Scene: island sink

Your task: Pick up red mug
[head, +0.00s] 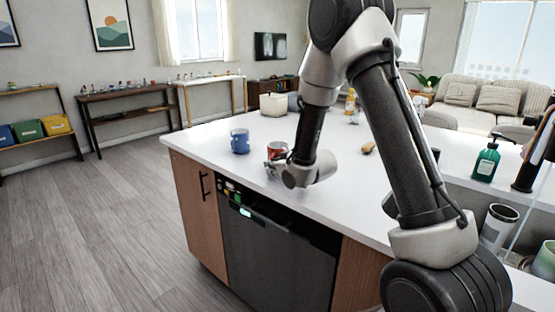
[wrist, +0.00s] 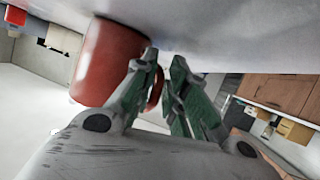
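The red mug (head: 277,150) stands near the left edge of the white island counter, partly hidden by my gripper in the head view. In the wrist view the red mug (wrist: 105,62) is close on the left, its base side against the counter, which shows at the top of that picture. My gripper (wrist: 164,62) is at the mug's handle side. Its fingers are close together, with the handle between them: one finger lies between handle and mug body, the other outside. The fingers look shut on the handle. In the head view my gripper (head: 279,162) is low over the counter, fingertips hard to make out.
A blue mug (head: 240,141) stands just left of the red one. A green bottle (head: 486,162) is at the right, and a brown item (head: 369,148) lies mid-counter. A beige container (head: 273,104) is at the back. The counter's front left is clear.

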